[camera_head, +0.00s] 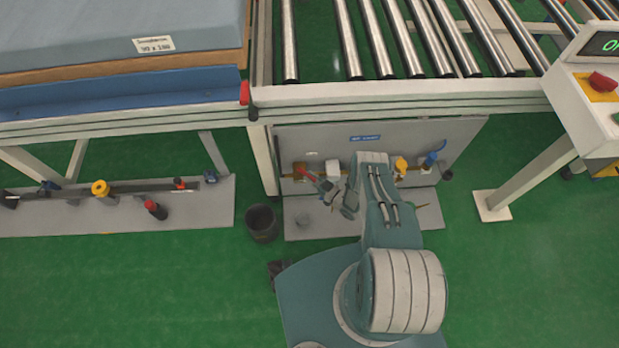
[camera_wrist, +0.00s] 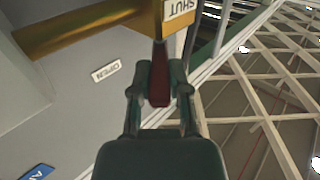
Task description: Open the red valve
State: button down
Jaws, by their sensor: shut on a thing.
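The red valve's handle (camera_head: 307,172) is at the left end of the yellow pipe, on the grey panel under the roller conveyor. In the wrist view the red handle (camera_wrist: 159,88) hangs from a yellow valve body (camera_wrist: 152,18). A SHUT label (camera_wrist: 178,10) is on that body and an OPEN label (camera_wrist: 106,71) is on the panel to the left. My gripper (camera_wrist: 160,78) is shut on the red handle, one finger on each side. In the head view my gripper (camera_head: 328,188) is small and partly hidden by my arm.
A yellow valve (camera_head: 401,164) and a blue valve (camera_head: 430,159) are further right on the same panel. A dark bin (camera_head: 262,223) stands on the green floor at left. The roller conveyor (camera_head: 400,40) is above. A white conveyor leg (camera_head: 263,160) is close on the left.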

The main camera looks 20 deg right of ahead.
jog(key=shift+w, duration=0.1)
jog(key=c, duration=0.6)
grip_release()
jog(key=v, duration=1.2)
